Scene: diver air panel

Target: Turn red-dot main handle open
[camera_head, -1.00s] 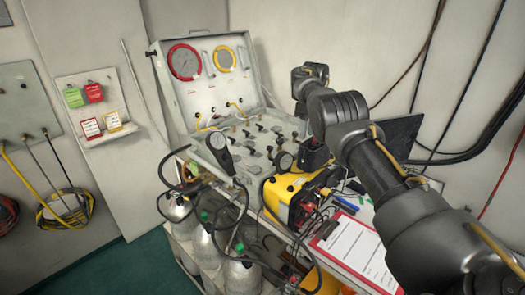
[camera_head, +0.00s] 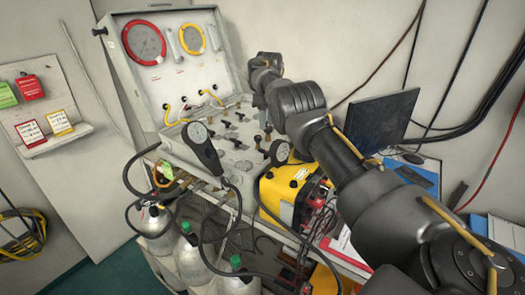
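The air panel (camera_head: 222,150) is an open grey case with several small dark valve handles (camera_head: 238,116) on its flat face. I cannot make out a red dot on any handle at this size. My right arm reaches in from the right. Its wrist end with the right gripper (camera_head: 264,72) is beside the lid's right edge, above the panel's right side. The fingers are not clearly visible, so I cannot see whether they are open or touching anything. My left gripper is not in view.
A black hand-held gauge (camera_head: 202,146) with a hose stands at the panel's front left. A yellow unit (camera_head: 284,193) sits at its right front. Gas cylinders (camera_head: 192,258) stand below. A dark monitor (camera_head: 373,121) is behind my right arm. Cables hang on the right wall.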

